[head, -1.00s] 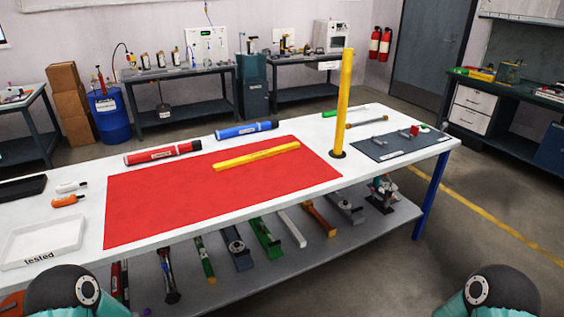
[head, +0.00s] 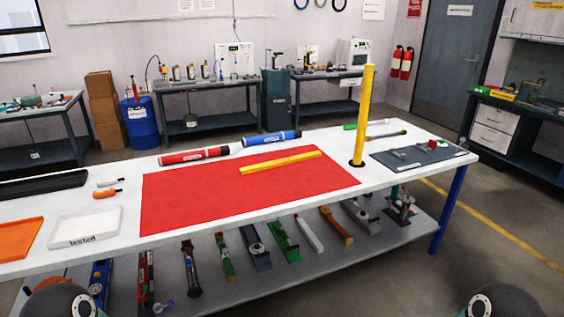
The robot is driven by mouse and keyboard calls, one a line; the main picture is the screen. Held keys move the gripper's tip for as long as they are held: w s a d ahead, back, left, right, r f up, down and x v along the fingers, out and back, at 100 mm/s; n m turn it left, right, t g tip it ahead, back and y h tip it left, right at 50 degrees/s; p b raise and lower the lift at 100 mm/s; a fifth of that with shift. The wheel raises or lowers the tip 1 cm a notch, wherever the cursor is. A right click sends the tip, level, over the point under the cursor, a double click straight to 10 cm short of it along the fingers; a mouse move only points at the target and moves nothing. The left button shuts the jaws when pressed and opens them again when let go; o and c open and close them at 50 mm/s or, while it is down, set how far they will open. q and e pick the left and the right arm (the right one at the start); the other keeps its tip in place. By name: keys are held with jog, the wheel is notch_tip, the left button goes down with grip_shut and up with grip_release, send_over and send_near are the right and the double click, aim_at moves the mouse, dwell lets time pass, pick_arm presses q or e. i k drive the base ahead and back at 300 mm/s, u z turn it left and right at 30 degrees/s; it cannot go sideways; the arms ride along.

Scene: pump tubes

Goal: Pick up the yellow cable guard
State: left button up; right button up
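A long yellow bar (head: 280,162) lies flat across the upper right part of the red mat (head: 225,198) on the white table. It looks like the cable guard. A second yellow piece, a tall post (head: 365,112), stands upright in a dark round base at the mat's right end; I cannot tell for sure which of the two bears the name. Neither gripper is in view. Only rounded parts of my arms show at the bottom left and bottom right corners, well apart from both yellow things.
A red tube (head: 193,156) and a blue tube (head: 270,139) lie behind the mat. A white "tested" tray (head: 84,240) and an orange tray (head: 20,237) are at left. A dark grey mat (head: 445,153) with small parts is at right. Several tools lie on the lower shelf.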

aim_at(254, 168)
jog(key=u, duration=0.15)
jog(key=i, duration=0.95)
jog(key=z, duration=1.8)
jog(key=k, duration=0.75)
jog(key=u, duration=0.5)
jog(key=i, duration=0.7)
jog(key=u, duration=0.1)
